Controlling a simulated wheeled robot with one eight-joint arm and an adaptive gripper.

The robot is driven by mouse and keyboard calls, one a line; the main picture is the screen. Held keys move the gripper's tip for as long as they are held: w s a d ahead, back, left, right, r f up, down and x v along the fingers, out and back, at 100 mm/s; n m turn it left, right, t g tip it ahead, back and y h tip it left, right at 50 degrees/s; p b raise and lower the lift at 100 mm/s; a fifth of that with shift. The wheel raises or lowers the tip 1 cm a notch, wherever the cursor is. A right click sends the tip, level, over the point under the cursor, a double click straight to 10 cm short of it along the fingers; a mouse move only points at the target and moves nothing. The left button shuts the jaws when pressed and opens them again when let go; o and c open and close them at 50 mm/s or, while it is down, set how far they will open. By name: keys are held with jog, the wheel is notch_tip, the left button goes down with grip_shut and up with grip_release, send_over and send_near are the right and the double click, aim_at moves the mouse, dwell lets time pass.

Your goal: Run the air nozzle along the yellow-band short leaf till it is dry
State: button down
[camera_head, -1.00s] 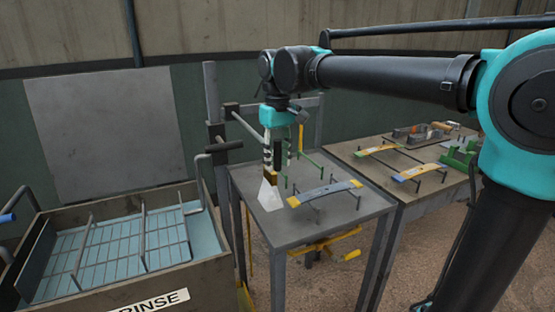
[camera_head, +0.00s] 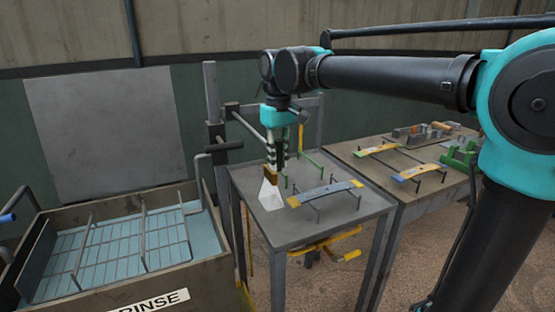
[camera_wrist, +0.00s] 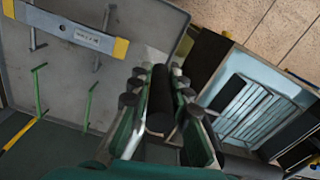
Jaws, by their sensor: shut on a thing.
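The short leaf (camera_head: 326,193), grey-blue with yellow ends, lies across thin stands on the near table. The wrist view shows its yellow end and a small label (camera_wrist: 87,37) at the upper left. My gripper (camera_head: 276,158) is shut on the air nozzle, which has a brass-coloured block (camera_head: 271,174) at its lower end in the head view. A white cone (camera_head: 270,197) spreads down from it beside the leaf's left end. In the wrist view a dark cylinder (camera_wrist: 160,95) sits between my fingers. I cannot tell whether the leaf is wet.
A rinse tank (camera_head: 150,287) with a rack stands at the left. Green stands (camera_head: 309,163) rise behind the leaf on the near table. The right table holds a green-ended leaf (camera_head: 376,150), a blue-ended leaf (camera_head: 418,172) and a green fixture (camera_head: 461,155).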

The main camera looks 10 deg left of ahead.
jog(key=w+d, duration=1)
jog(key=d, duration=0.4)
jog(key=w+d, duration=1.1)
jog(key=d, duration=0.4)
jog(key=c, duration=1.4)
grip_release()
notch_tip(320, 180, up, 12)
